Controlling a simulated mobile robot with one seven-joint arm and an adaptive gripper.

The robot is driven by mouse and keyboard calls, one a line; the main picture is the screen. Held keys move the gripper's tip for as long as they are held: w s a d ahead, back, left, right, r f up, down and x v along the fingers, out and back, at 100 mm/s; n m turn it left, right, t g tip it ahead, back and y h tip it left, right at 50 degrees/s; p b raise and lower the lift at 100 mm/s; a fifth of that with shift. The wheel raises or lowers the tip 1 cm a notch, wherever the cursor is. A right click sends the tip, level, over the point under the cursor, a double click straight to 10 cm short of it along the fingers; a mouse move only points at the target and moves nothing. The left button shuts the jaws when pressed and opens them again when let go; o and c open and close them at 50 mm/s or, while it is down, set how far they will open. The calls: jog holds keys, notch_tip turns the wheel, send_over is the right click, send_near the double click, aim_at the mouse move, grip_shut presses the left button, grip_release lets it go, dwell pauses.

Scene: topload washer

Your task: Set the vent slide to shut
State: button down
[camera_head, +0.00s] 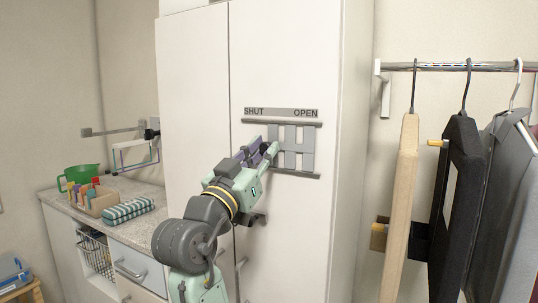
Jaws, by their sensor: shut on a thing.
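The vent slide (291,146) is a grey slatted plate between two dark horizontal rails on the tall white cabinet's door. A grey strip above it (281,112) reads SHUT at its left end and OPEN at its right end. The visible slats lie under the middle and right of the strip, toward OPEN. My gripper (269,149) reaches up from the lower left and is shut on the left part of the vent slide. The gripper and arm hide the slide's lower left part and the exact place of the grip.
The white cabinet (193,80) fills the middle. At left, a counter (155,190) holds a green jug (80,174), a box of coloured items (92,198) and a striped cloth (128,210). At right, clothes hang from a rail (440,66). The cabinet front right of the slide is clear.

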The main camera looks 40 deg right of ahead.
jog(key=shift+w+a, duration=0.2)
jog(key=shift+w, duration=0.25)
jog(key=c, duration=1.4)
grip_release()
jog(key=v, duration=1.2)
